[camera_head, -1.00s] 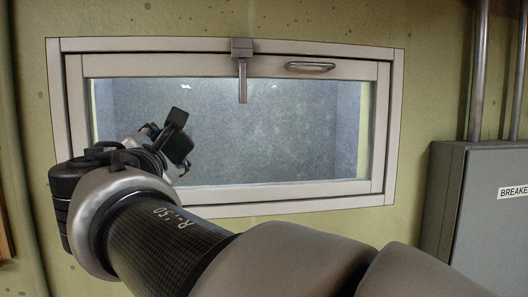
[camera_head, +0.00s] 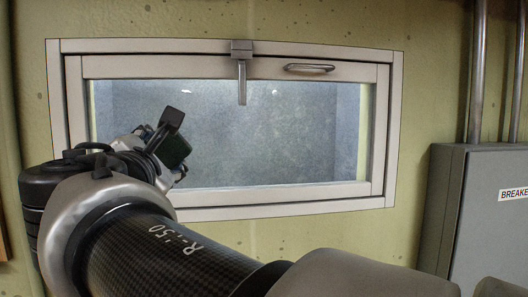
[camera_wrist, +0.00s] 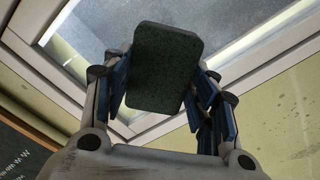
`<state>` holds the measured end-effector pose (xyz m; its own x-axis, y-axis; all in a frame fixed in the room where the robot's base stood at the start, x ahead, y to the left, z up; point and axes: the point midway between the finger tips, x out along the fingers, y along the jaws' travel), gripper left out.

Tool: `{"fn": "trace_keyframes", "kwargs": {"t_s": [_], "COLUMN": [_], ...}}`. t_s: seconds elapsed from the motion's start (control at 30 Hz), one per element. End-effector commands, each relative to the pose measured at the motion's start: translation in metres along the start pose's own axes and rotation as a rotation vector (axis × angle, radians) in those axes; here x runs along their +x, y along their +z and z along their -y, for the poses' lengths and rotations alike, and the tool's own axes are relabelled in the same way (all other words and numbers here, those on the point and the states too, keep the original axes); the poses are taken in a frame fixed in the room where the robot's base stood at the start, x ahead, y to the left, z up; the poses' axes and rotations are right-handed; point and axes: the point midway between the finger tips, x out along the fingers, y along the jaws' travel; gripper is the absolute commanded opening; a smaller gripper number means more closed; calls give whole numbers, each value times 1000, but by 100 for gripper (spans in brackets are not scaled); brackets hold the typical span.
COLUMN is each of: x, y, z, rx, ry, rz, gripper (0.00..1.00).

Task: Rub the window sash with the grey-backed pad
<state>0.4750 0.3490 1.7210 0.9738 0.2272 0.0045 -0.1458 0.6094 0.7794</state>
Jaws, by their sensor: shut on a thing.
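The window sash (camera_head: 377,135) is a pale frame around a frosted pane, closed in its outer frame, with a grey latch (camera_head: 241,75) and a handle (camera_head: 310,68) on its top bar. The wrist view shows pale window framing (camera_wrist: 262,58) behind the pad. The pad (camera_wrist: 168,62) is a dark green-grey rounded block, held upright in that view. My gripper (camera_wrist: 160,78) is shut on it, with blue-lined fingers at both sides. I cannot tell whether the pad touches the sash.
A grey breaker box (camera_head: 480,215) stands out from the wall at the right, with metal conduits (camera_head: 476,70) above it. The yellowish wall (camera_head: 425,90) between window and box is bare. A dark panel with white lettering (camera_wrist: 22,150) shows at lower left in the wrist view.

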Motion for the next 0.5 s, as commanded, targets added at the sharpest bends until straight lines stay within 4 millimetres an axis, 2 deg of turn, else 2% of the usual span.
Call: {"fn": "trace_keyframes", "kwargs": {"t_s": [0.27,0.5], "x": [3,23], "y": [1,5], "z": [-1,-5], "rx": [0,0], "ry": [0,-2], "rz": [0,2], "gripper": [34,34]}}
